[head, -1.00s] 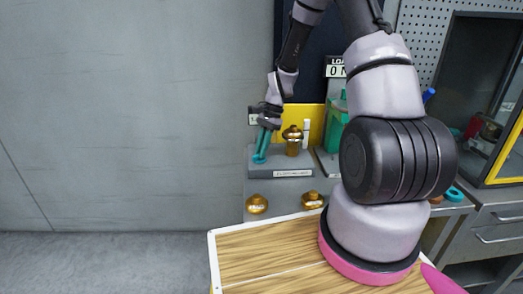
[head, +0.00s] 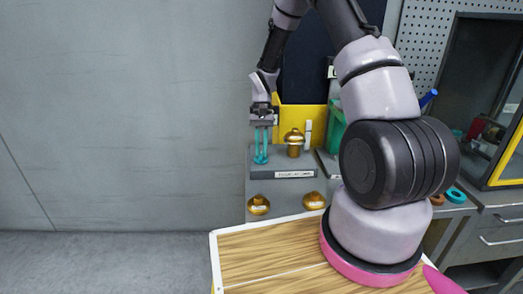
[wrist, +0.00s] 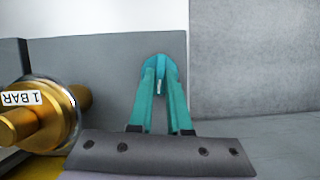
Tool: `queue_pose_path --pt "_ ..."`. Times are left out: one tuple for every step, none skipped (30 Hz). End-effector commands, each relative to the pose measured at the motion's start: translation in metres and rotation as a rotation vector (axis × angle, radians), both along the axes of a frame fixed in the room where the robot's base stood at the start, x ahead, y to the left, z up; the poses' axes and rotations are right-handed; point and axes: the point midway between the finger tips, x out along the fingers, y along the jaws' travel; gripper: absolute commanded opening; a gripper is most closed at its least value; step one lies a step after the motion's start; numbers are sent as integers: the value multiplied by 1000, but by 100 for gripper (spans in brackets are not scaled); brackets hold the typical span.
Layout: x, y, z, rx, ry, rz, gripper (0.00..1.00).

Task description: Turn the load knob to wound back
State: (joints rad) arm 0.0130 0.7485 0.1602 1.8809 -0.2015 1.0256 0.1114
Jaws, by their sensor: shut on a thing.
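The load knob appears to be the teal rounded piece at my fingertips in the wrist view (wrist: 160,68), with a small white mark on it. The fingers cover part of the knob, and I cannot read a position scale.
A brass fitting (head: 294,142) stands right of the knob on the grey block (head: 297,174); its tag reads "1 BAR" in the wrist view (wrist: 20,98). Two more brass pieces, one left (head: 258,205) and one right (head: 314,200), sit in front. A yellow panel (head: 318,118) stands behind.

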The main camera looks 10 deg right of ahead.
Motion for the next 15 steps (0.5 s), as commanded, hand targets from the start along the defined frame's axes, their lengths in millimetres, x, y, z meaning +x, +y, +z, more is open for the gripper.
queue_pose_path --pt "1 0 1 -1 -3 14 0" --pt "1 0 1 -1 -3 22 0" --pt "1 0 1 0 -3 30 0" --pt "1 0 1 0 -3 36 0" --pt "1 0 1 0 -3 41 0" --pt "1 0 1 0 -3 46 0" --pt "1 0 1 0 -3 48 0" --pt "1 0 1 0 -3 51 0" --pt "1 0 1 -1 -3 53 0" --pt "1 0 1 0 -3 54 0" --pt "1 0 1 0 -3 54 0" --pt "1 0 1 0 -3 55 0" --pt "1 0 1 0 -3 55 0" --pt "1 0 1 0 -3 54 0" --pt "1 0 1 0 -3 54 0"
